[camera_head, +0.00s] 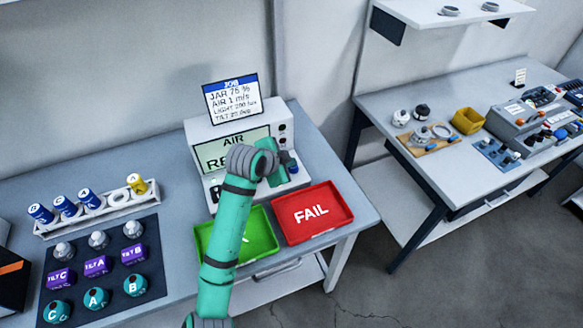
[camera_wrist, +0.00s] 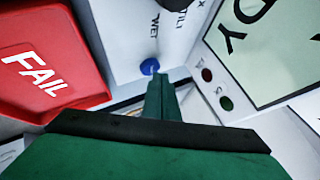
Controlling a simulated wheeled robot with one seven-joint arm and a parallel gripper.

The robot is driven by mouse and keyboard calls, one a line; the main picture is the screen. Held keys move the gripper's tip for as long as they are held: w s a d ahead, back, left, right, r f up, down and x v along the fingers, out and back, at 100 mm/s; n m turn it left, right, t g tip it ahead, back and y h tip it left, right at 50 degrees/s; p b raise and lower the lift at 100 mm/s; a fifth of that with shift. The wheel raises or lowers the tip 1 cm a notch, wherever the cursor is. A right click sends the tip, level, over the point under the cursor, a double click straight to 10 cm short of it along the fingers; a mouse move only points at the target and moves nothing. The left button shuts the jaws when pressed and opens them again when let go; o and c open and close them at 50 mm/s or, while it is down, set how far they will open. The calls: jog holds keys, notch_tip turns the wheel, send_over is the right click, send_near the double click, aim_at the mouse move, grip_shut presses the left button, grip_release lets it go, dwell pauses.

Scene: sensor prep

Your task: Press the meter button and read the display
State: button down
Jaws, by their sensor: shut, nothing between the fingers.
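The meter (camera_head: 205,133) is a white box on the left bench. Its pale green display (camera_head: 215,158) reads "AIR" and a second line starting "RE", the rest hidden behind my arm. The display (camera_wrist: 262,45) in the wrist view shows a large "Y" at the end of a word. A red button (camera_wrist: 206,74) and a green button (camera_wrist: 226,103) sit beside it. My gripper (camera_wrist: 160,80) is shut and empty in front of the meter, its tips close to a small blue knob (camera_wrist: 149,66); I cannot tell whether they touch anything. In the head view my gripper (camera_head: 280,175) is partly hidden.
A job card (camera_head: 232,100) above the meter lists JAR, AIR, LIGHT and TILT values. A red FAIL tray (camera_head: 338,222) and green tray (camera_head: 265,245) lie in front. A dark mat (camera_head: 80,265) with jars and sensors and a vial rack (camera_head: 60,228) are left.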

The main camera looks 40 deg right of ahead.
jog(key=shift+s+d+f, duration=0.1)
jog(key=shift+s+d, duration=0.15)
jog(key=shift+w+a+f, duration=0.1)
jog(key=shift+w+f, duration=0.1)
jog(key=shift+f, duration=0.25)
dwell(0.8)
jog(key=shift+a+r, duration=0.1)
jog(key=shift+r, duration=0.15)
jog(key=shift+s+r, duration=0.3)
jog(key=shift+r, duration=0.4)
jog(key=shift+w, duration=0.1)
